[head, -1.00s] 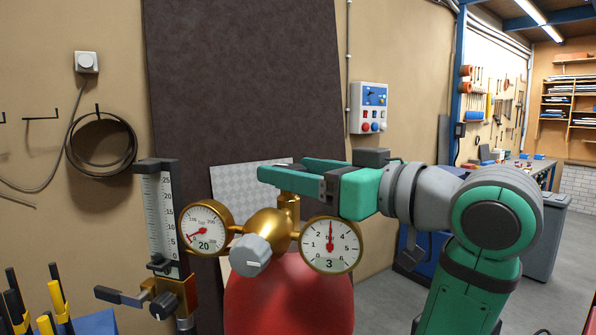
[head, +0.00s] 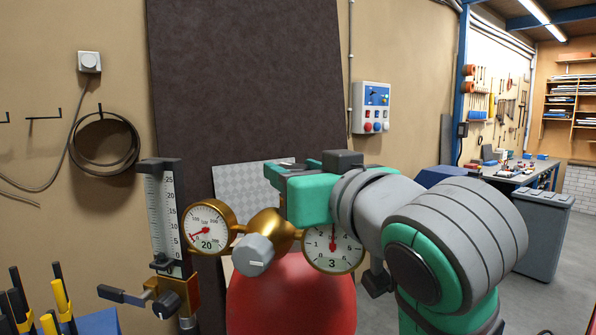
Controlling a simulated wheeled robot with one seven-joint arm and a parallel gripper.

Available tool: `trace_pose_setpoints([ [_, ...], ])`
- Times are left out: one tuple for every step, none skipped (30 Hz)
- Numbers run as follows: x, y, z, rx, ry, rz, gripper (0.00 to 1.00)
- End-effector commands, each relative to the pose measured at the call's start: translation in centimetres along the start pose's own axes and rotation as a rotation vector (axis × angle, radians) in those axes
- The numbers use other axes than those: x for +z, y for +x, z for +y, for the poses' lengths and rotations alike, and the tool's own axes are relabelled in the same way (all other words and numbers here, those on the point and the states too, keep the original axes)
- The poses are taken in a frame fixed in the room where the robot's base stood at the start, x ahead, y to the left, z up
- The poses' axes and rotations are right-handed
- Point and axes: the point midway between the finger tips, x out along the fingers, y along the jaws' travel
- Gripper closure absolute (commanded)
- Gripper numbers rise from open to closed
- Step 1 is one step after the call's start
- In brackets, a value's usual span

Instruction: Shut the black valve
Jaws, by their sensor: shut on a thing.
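My gripper (head: 283,180) is at the top of the brass valve body on the red cylinder (head: 291,300), right of centre in the head view. It is shut on the black valve there. The valve itself is hidden by my fingers and wrist, so how far it is turned does not show. The brass regulator has a grey knob (head: 253,255) facing me. Its left gauge (head: 207,228) is in full view, with the needle low. My wrist partly covers the right gauge (head: 333,249), whose needle points up.
A flowmeter (head: 165,220) with a black knob (head: 166,305) and a dark lever stands left of the regulator. Black and yellow handles (head: 62,296) are at the lower left. A dark panel (head: 245,80) stands behind the cylinder. Open floor (head: 540,295) lies to the right.

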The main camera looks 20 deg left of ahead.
Motion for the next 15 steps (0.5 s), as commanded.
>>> trace_pose_setpoints([
  [-0.11, -0.06, -0.27, 0.044, -0.007, 0.002, 0.78],
  [-0.11, -0.02, -0.35, 0.072, -0.006, 0.002, 0.78],
  [-0.10, -0.02, -0.40, 0.111, -0.006, 0.002, 0.78],
  [-0.11, 0.00, -0.47, 0.139, -0.006, 0.002, 0.78],
  [-0.13, 0.00, -0.51, 0.168, -0.006, 0.002, 0.78],
  [-0.13, 0.02, -0.60, 0.205, -0.006, 0.002, 0.78],
  [-0.09, 0.05, -0.67, 0.234, -0.007, 0.001, 0.78],
  [-0.10, 0.06, -0.71, 0.262, -0.006, 0.001, 0.78],
  [-0.12, 0.09, -0.76, 0.295, -0.006, 0.001, 0.78],
  [-0.08, 0.14, -0.80, 0.319, -0.006, 0.000, 0.78],
  [-0.10, 0.15, -0.83, 0.341, -0.006, 0.001, 0.78],
  [-0.11, 0.15, -0.88, 0.368, -0.006, 0.000, 0.78],
  [-0.08, 0.16, -0.89, 0.387, -0.005, 0.000, 0.78],
  [-0.08, 0.18, -0.93, 0.404, -0.007, 0.000, 0.78],
  [-0.12, 0.16, -0.92, 0.428, -0.006, 0.001, 0.78],
])
